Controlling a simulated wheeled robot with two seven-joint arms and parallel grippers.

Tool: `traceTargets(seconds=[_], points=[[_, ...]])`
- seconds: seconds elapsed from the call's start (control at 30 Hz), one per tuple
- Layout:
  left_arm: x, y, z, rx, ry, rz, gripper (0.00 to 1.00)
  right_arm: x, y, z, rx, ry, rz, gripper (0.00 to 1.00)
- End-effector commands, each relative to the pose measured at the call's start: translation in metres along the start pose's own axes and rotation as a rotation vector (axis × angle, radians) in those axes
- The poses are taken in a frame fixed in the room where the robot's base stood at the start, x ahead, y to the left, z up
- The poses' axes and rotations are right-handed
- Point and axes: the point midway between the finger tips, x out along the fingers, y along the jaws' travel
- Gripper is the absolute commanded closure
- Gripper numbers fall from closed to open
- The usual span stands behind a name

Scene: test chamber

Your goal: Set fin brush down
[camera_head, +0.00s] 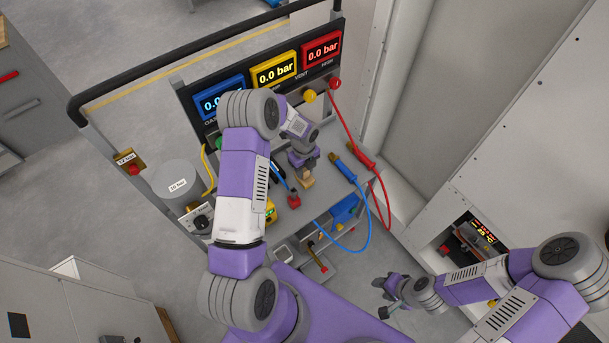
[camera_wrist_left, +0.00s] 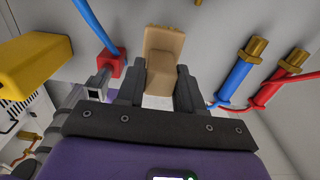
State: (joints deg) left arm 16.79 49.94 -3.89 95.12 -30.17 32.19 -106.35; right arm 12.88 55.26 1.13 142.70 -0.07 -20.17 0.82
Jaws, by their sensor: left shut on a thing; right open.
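The fin brush (camera_head: 307,182) shows as a small tan block above the grey cart top. In the left wrist view the tan brush (camera_wrist_left: 163,48) stands out beyond the fingers, its near part between them. My left gripper (camera_head: 304,170) points down over the cart and is shut on the brush. Its fingers (camera_wrist_left: 158,85) sit on either side of it. I cannot tell whether the brush touches the surface. My right gripper (camera_head: 385,293) is open and empty, low and to the right of the cart, away from the brush.
On the cart top (camera_head: 335,197), a blue hose (camera_head: 345,171) and red hose (camera_head: 361,156) with brass ends lie right of the brush. A red block-ended blue tool (camera_head: 293,199) lies close left. The gauge panel (camera_head: 275,70) stands behind. Bare surface shows between brush and hoses.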

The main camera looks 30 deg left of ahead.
Motion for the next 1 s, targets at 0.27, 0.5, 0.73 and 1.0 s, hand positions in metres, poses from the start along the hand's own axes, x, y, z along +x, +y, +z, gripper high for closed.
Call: traceTargets(seconds=[0.27,0.5,0.73,1.0], points=[[0.031,0.0,0.0,-0.001,0.001,0.001,0.88,0.003,0.001,0.0,0.0,0.0,0.0,0.57],[0.04,0.0,0.001,-0.002,-0.001,-0.002,0.92,0.004,0.001,0.0,0.0,0.0,0.0,0.57],[0.04,0.0,0.001,-0.002,0.0,-0.001,0.38,0.004,0.001,0.0,0.0,0.0,0.0,0.57],[0.039,0.0,0.001,-0.002,0.0,-0.001,0.38,0.004,0.001,0.0,0.0,0.0,0.0,0.57]])
